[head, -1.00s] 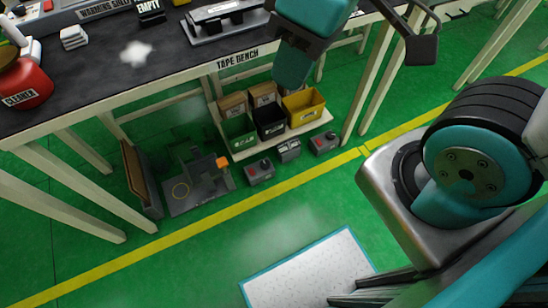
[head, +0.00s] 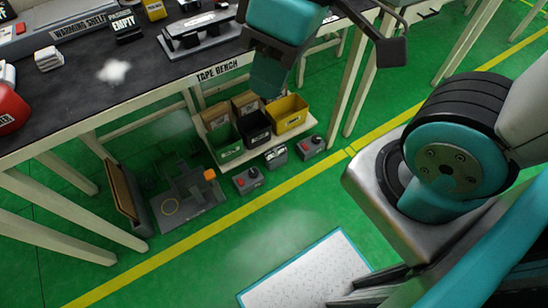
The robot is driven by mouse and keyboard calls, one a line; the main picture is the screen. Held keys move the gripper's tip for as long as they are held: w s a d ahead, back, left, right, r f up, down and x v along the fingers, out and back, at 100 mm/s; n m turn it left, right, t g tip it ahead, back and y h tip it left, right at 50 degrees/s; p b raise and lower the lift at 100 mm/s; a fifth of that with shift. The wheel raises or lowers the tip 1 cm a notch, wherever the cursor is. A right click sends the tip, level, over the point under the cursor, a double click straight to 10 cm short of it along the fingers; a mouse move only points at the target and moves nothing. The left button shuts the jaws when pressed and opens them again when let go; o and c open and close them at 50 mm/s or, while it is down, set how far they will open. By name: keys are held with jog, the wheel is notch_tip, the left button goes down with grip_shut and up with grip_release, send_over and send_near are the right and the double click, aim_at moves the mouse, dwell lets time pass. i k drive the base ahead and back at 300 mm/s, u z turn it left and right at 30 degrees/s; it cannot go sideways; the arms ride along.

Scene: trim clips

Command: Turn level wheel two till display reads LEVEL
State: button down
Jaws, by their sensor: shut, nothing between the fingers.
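My gripper (head: 268,78) is at the top middle, a teal end hanging in front of the tape bench's front edge. It looks shut and empty, though its fingertips are hard to make out. A dark bracket of mine sticks out to its right. A black and grey fixture (head: 200,38) stands on the tape bench (head: 150,78), left of my gripper and partly hidden by my arm. I cannot make out level wheel two or a display that reads LEVEL.
Green, black and yellow bins (head: 287,115) sit on a low shelf. Small grey boxes with red buttons (head: 248,180) and a grey machine with an orange block (head: 188,190) stand on the floor. A white mat (head: 300,275) lies in front. The green floor between is clear.

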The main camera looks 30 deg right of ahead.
aim_at(252, 173)
jog(key=z, duration=0.05)
jog(key=k, duration=0.55)
jog(key=u, duration=0.9)
jog(key=i, duration=1.05)
jog(key=z, duration=0.4)
